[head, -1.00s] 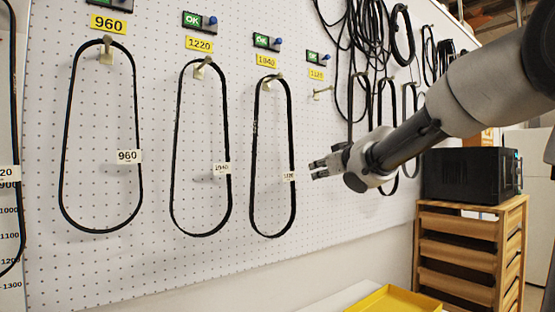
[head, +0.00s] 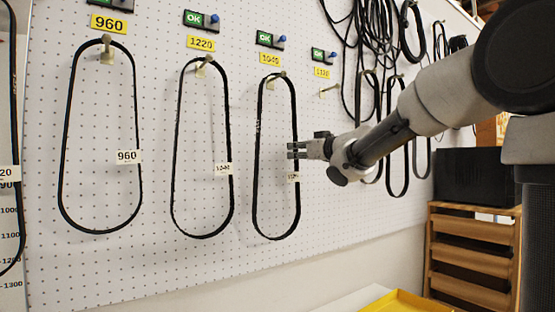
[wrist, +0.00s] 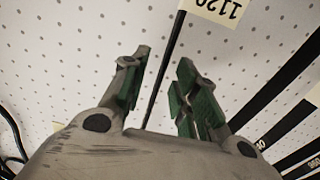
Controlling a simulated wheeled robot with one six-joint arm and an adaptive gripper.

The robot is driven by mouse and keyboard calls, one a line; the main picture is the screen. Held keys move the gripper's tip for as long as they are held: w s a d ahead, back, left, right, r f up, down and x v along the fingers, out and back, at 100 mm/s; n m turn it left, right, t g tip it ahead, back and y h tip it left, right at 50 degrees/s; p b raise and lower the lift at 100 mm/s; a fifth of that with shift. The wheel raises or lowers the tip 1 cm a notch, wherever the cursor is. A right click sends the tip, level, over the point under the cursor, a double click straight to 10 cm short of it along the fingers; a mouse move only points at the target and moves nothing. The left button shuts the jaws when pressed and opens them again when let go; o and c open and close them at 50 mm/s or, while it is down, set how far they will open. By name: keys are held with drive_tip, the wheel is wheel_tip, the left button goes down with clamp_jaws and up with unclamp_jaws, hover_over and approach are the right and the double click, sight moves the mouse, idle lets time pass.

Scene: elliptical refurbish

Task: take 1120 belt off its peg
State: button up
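The 1120 belt (head: 257,170) is a long black loop hanging on the third peg (head: 270,80), under the yellow 1040 label. Its white tag (head: 293,176) is on the right strand; the wrist view shows the tag (wrist: 217,8) reading 1120, upside down. My gripper (head: 291,150) is at the right strand, just above the tag. In the wrist view my gripper (wrist: 158,85) has its fingers apart, with the black strand (wrist: 160,90) running between them. Contact with either finger cannot be made out.
Left of it hang a belt (head: 176,150) under the 1220 label, its tag apparently 1040, and the 960 belt (head: 65,150). An empty peg (head: 330,90) is at right. Black belts (head: 375,40) hang beyond. A wooden rack (head: 470,255) and yellow tray (head: 400,303) stand lower right.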

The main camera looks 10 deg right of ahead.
drive_tip(key=shift+x, duration=0.85)
clamp_jaws()
drive_tip(key=shift+s+r, duration=0.1)
drive_tip(key=shift+r, duration=0.1)
drive_tip(key=shift+s+r, duration=0.1)
drive_tip(key=shift+r, duration=0.1)
wheel_tip(320, 180, up, 7)
drive_tip(key=shift+d+f, duration=0.1)
drive_tip(key=shift+f, duration=0.1)
drive_tip(key=v, duration=1.9)
drive_tip(key=shift+s, duration=0.35)
drive_tip(key=shift+f, duration=0.15)
